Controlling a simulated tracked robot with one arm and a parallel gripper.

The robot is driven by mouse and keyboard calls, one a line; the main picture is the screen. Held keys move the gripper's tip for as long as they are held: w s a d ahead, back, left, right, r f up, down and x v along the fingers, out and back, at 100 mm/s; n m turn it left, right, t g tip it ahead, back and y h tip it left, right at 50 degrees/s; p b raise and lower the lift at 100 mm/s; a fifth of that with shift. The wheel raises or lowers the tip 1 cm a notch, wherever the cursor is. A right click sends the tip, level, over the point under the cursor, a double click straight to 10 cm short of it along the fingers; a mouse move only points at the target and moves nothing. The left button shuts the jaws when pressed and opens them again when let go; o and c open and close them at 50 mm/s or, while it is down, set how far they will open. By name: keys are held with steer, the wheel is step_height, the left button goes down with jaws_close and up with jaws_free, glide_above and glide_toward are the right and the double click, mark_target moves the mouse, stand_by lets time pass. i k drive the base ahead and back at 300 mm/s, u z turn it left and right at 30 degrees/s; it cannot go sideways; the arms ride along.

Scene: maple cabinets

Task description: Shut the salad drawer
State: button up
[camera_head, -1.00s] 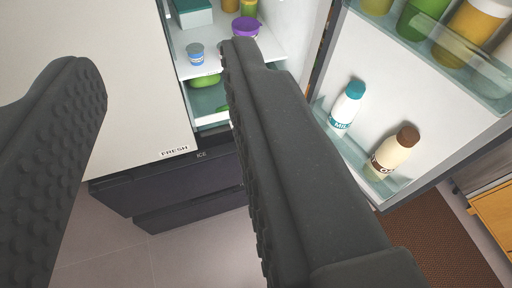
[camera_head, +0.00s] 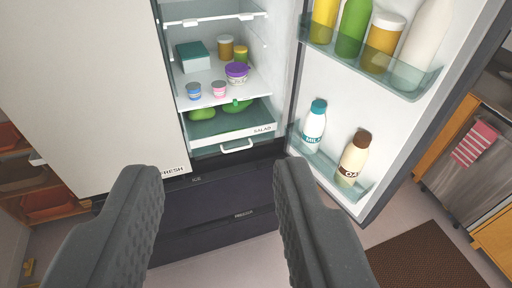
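The salad drawer (camera_head: 205,145) is at the bottom of the open fridge compartment, below the lowest shelf. It has a clear body, a white front strip marked SALAD and a white handle (camera_head: 237,146). Green produce (camera_head: 201,114) lies inside. The drawer appears to be pulled out somewhat; how far is hard to tell. My gripper (camera_head: 218,172) is open, with its two dark textured fingers wide apart and nothing between them. The fingertips appear just below the drawer in the picture, in front of the fridge, and do not touch the handle.
The fridge door (camera_head: 297,130) stands open on the right, with a milk bottle (camera_head: 314,122) and an oat bottle (camera_head: 353,158) in its lower rack. The shelf (camera_head: 257,86) above the drawer holds cups and a teal box (camera_head: 193,57). A closed dark freezer drawer (camera_head: 215,210) is below. A brown mat (camera_head: 425,262) lies right.

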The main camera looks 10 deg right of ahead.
mark_target(204, 114)
steer(key=z, duration=0.05)
steer(key=i, duration=1)
steer(key=z, duration=0.55)
steer(key=k, duration=0.9)
steer(key=u, duration=0.55)
steer(key=i, duration=1)
steer(key=z, duration=0.05)
